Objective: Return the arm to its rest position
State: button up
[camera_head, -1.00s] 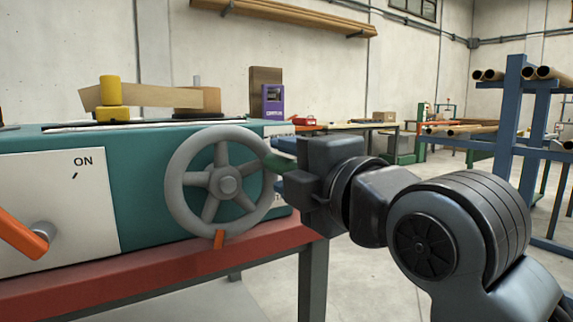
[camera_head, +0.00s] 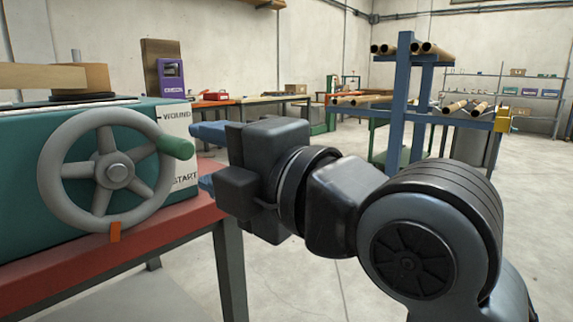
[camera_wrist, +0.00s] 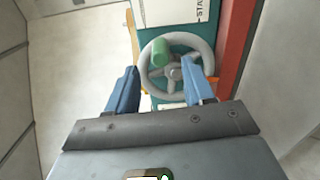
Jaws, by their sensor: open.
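My gripper (camera_head: 205,157) is open and empty, to the right of the winder's grey handwheel (camera_head: 116,172), in front of the white panel (camera_head: 180,150) marked WOUND and START. The wheel's green handle (camera_head: 176,147) sticks out at its upper right and is clear of my fingers. In the wrist view my two blue fingers (camera_wrist: 163,90) are spread apart, with the handwheel (camera_wrist: 205,58) and green handle (camera_wrist: 161,53) beyond them. The winder's teal body (camera_head: 20,135) stands on a red bench (camera_head: 130,246). My arm reaches in from the lower right.
A purple device (camera_head: 171,80) stands behind the winder. A blue rack (camera_head: 400,110) with cardboard tubes is at the back right. Shelves (camera_head: 520,92) stand along the far wall. The grey floor (camera_head: 330,290) right of the bench looks clear.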

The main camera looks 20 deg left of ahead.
jog(key=s+d+f+m+t+h, duration=0.3)
jog(key=d+f+m+t+h, duration=0.55)
jog(key=d+f+m, duration=1.2)
jog(key=s+d+f+m+h, duration=0.3)
jog(key=s+d+f+m, duration=0.3)
jog(key=s, duration=0.3)
jog(key=s+d+f+m+h, duration=0.4)
jog(key=s+d+f, duration=0.2)
jog(key=s+d, duration=0.3)
jog(key=s+d+r+m+h, duration=0.15)
jog(key=s+d, duration=0.25)
jog(key=s, duration=0.7)
notch_tip(320, 180, up, 29)
jog(key=p, duration=2.8)
jog(key=shift+w+f+g+p, duration=0.15)
jog(key=shift+w+g+p, duration=0.2)
jog(key=shift+w+f, duration=0.1)
